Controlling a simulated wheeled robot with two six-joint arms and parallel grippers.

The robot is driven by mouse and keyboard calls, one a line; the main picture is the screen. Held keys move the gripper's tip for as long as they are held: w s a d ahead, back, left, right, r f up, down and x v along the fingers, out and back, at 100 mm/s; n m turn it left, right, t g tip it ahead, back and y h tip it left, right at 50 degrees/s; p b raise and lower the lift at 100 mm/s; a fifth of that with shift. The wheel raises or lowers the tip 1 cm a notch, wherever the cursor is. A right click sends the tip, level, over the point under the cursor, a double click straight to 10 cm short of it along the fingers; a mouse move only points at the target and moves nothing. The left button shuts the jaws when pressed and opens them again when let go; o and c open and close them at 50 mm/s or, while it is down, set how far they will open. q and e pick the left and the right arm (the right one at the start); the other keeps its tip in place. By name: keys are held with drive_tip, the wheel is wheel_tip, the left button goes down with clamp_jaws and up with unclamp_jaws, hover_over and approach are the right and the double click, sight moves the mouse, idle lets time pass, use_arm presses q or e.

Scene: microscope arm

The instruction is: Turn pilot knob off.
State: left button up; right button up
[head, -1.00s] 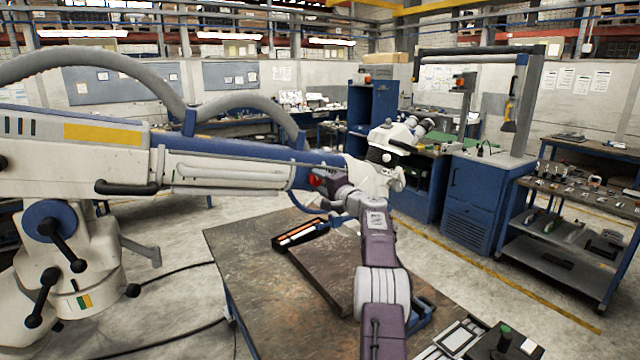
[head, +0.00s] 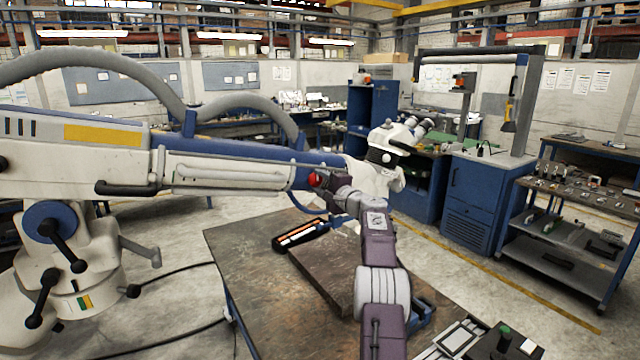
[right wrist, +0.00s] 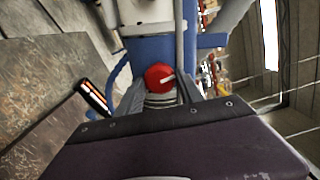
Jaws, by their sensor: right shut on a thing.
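The pilot knob (head: 316,180) is a round red knob at the right end of the white and blue microscope arm (head: 225,172). In the right wrist view the red knob (right wrist: 159,77) faces me, with a white pointer mark aimed right and slightly up. My right gripper (head: 323,183) reaches up to the knob from the right. In the right wrist view the gripper (right wrist: 160,98) has its fingers on both sides of the knob's base and is shut on it. The fingertips are partly hidden. My left gripper is not in view.
A worn metal table (head: 245,260) stands below, with a thick dark plate (head: 325,272) and a dark tray with orange and white strips (head: 300,236). The white microscope head (head: 388,155) is just right of the knob. Grey hoses arch above the arm.

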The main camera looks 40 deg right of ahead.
drive_tip(key=o, duration=1.4)
drive_tip(key=shift+s+f+b, duration=0.1)
drive_tip(key=shift+f+b, duration=0.05)
drive_tip(key=shift+b, duration=0.2)
drive_tip(key=s+b, duration=0.2)
drive_tip(key=b, duration=0.1)
drive_tip(key=s+b, duration=0.1)
drive_tip(key=s, duration=0.1)
drive_tip(key=shift+a+f+b, duration=0.15)
drive_tip(key=shift+f+b, duration=0.2)
drive_tip(key=shift+b, duration=0.05)
drive_tip(key=s, duration=0.1)
drive_tip(key=s+b, duration=0.1)
drive_tip(key=s, duration=0.1)
drive_tip(key=s+r+b, duration=0.1)
drive_tip(key=shift+s+a, duration=0.35)
